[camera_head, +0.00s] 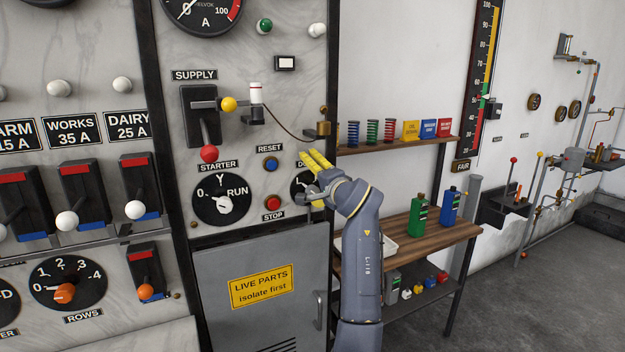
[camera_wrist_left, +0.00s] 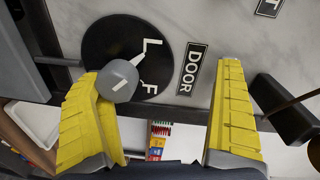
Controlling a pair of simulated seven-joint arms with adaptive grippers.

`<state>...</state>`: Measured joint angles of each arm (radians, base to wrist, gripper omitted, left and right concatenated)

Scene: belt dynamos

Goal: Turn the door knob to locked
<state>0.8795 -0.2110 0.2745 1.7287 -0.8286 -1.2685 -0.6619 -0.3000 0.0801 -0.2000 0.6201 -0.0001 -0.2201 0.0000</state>
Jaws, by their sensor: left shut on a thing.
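The door knob (camera_wrist_left: 117,80) is a grey cap on a black round dial (camera_wrist_left: 105,45) lettered L and F, beside a DOOR label (camera_wrist_left: 192,69). The white pointer at the knob runs toward the L. In the head view the dial (camera_head: 299,184) is partly hidden by my left gripper (camera_head: 317,160). My right gripper is not in view.
The red stop button (camera_head: 273,202) and blue reset button (camera_head: 270,164) are just left of the gripper. The starter dial (camera_head: 225,198) and supply switch (camera_head: 203,118) are further left. A cabinet door (camera_head: 262,290) is below; a wooden bench (camera_head: 455,233) stands right.

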